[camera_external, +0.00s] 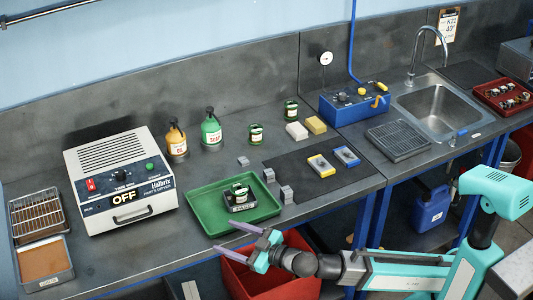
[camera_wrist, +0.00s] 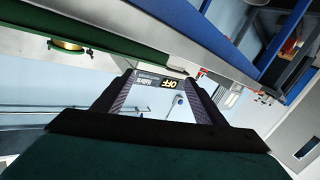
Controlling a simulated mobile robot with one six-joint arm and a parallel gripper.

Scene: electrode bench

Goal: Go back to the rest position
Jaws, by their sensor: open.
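My gripper (camera_external: 223,236) is open and empty in the external view, low in front of the bench. Its two purple-grey fingers point left, near the front edge of the green tray (camera_external: 195,203). A small green jar (camera_external: 239,192) stands on a dark block (camera_external: 240,204) in that tray. In the wrist view my gripper (camera_wrist: 162,78) shows two spread fingers with nothing held between them. The white dryer box with the OFF display (camera_wrist: 175,84) shows beyond the fingertips. The green tray's edge (camera_wrist: 120,58) crosses the upper left of that view.
The dryer (camera_external: 122,180) stands left of the tray. A red bin (camera_external: 272,275) is below the gripper. Bottles (camera_external: 211,130), small grey blocks (camera_external: 287,195) and a dark mat (camera_external: 325,165) lie on the bench. A sink (camera_external: 440,105) is at the right.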

